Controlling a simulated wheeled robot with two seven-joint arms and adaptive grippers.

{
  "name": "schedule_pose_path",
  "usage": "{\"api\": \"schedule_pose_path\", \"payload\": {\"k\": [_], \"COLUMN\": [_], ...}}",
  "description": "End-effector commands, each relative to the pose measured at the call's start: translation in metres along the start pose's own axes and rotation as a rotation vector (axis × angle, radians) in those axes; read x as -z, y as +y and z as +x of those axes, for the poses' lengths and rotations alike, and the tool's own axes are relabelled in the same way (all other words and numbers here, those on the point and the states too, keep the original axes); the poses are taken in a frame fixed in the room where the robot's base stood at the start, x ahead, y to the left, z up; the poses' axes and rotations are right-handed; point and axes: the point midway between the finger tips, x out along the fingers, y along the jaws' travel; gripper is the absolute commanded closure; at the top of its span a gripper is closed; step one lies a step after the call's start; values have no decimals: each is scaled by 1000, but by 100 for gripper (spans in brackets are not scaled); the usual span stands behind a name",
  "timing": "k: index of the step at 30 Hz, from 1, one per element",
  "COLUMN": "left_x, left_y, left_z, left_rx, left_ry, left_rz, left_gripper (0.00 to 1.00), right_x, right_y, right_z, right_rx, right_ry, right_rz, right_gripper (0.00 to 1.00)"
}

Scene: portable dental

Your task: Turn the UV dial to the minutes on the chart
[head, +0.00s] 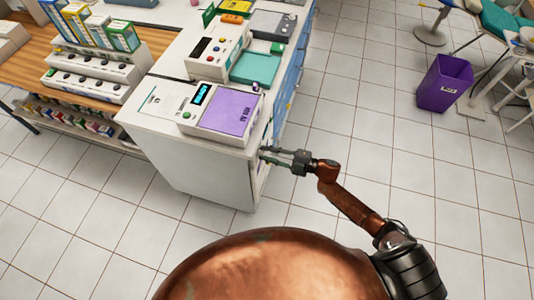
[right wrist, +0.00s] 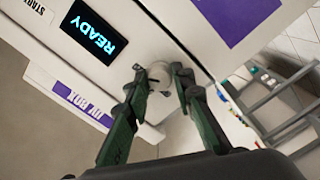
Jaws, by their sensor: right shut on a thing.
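The UV box (head: 228,112) is white with a purple panel on top and sits on the front end of the white counter. Its screen (right wrist: 94,33) reads READY in the right wrist view. A pale round dial (right wrist: 158,76) is on the box's side, between the fingertips of my right gripper (right wrist: 156,82), which is shut on it. In the head view my right gripper (head: 267,154) is at the counter's right front corner, and the dial is not distinguishable. A white sheet (head: 160,103), possibly the chart, lies left of the box; its print is too small to read. My left gripper is not in view.
A white device with knobs (head: 216,52) and a teal tray (head: 255,68) stand behind the UV box. Small boxes and white racks fill the wooden counter at left. A purple bin (head: 445,84) stands on the tiled floor at right. The floor beside the counter is clear.

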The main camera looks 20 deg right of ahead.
Motion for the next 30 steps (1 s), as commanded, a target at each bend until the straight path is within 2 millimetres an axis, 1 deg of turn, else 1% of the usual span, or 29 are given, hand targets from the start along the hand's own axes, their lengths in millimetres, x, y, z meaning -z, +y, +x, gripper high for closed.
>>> {"api": "schedule_pose_path", "payload": {"k": [3,4,12,19,23,26,30], "left_x": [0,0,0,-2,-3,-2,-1], "left_y": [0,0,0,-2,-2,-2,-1], "left_z": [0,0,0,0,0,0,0], "left_rx": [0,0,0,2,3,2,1], "left_ry": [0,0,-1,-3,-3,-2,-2], "left_rz": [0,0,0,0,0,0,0], "left_gripper": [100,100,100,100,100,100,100], "right_x": [-2,-2,-1,0,0,-1,-1], "right_y": [0,0,0,0,0,-1,-1], "right_z": [-1,-1,0,0,-7,-21,-50], "right_rx": [0,0,0,0,1,2,3], "right_ry": [-4,-4,-2,-1,-1,-3,-4], "right_rz": [1,1,0,-1,-1,0,0], "right_gripper": [100,77,59,59,59,59,59]}}
